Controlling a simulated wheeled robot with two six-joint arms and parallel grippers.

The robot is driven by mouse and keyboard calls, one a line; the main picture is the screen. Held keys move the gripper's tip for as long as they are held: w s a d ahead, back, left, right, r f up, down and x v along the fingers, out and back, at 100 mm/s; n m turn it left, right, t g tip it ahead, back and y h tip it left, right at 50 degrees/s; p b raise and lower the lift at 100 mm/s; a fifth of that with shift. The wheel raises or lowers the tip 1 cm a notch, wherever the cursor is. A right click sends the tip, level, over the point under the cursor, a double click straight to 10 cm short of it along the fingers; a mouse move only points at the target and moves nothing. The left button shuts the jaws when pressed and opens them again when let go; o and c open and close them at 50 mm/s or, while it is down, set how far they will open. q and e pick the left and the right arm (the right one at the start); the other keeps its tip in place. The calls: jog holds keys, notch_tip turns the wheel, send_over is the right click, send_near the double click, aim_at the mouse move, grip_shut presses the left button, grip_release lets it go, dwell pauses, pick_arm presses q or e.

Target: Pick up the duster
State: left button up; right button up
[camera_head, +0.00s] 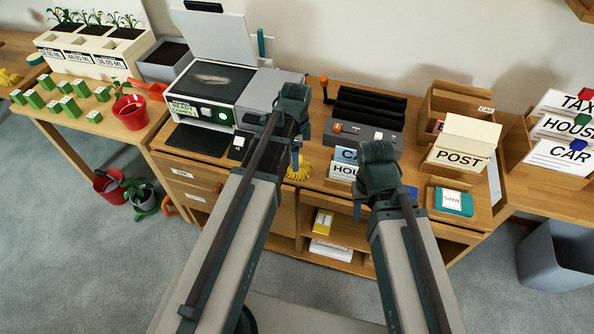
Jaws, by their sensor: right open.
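A yellow fluffy duster (299,172) lies on the wooden desk, left of the middle, partly hidden behind my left arm. My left gripper (294,158) is mostly hidden by its own wrist; a blue finger shows just above the duster's yellow part. I cannot tell whether it touches the duster or how wide it is. My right gripper (384,202) is open near the desk's front edge, right of the duster, with blue fingertips showing on either side of its wrist. It appears empty.
A printer-scanner (212,88) with a raised lid stands behind my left arm. A black slotted rack (368,108), a POST box (459,157) and a teal packet (453,201) stand on the desk. Open shelves are below. A grey bin (554,262) stands at right.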

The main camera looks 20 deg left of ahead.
pick_arm(q)
notch_tip(320, 180, down, 2)
jog(key=shift+f+b, duration=0.25)
jog(key=shift+b, duration=0.45)
jog(key=shift+r, duration=0.1)
grip_shut()
